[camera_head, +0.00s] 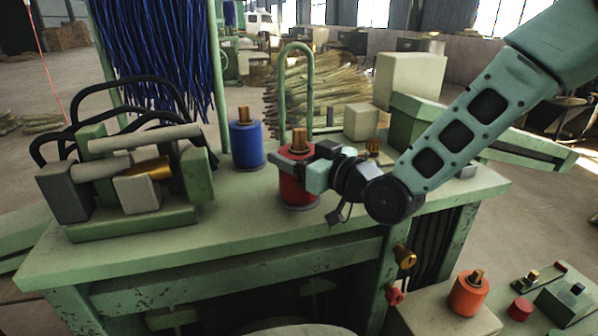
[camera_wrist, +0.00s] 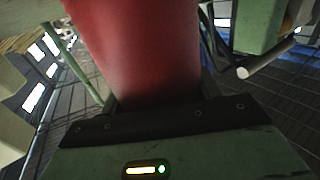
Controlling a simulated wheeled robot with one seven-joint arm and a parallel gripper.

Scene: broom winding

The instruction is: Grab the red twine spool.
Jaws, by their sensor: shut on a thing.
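The red twine spool (camera_head: 297,186) stands upright on the green workbench (camera_head: 232,219), with a copper-coloured core showing at its top. My gripper (camera_head: 293,166) reaches it from the right and is shut around its upper part. In the wrist view the red spool (camera_wrist: 140,50) fills the space just in front of the dark gripper edge. The fingertips are not clear in the wrist view. The spool's base appears to be on or very near the bench top; I cannot tell whether it is lifted.
A blue spool (camera_head: 246,144) stands close behind and left. A green tube arch (camera_head: 284,75) rises behind the red spool. A roller machine (camera_head: 130,180) occupies the bench's left. An orange-red spool (camera_head: 467,294) sits lower right. The bench's front middle is clear.

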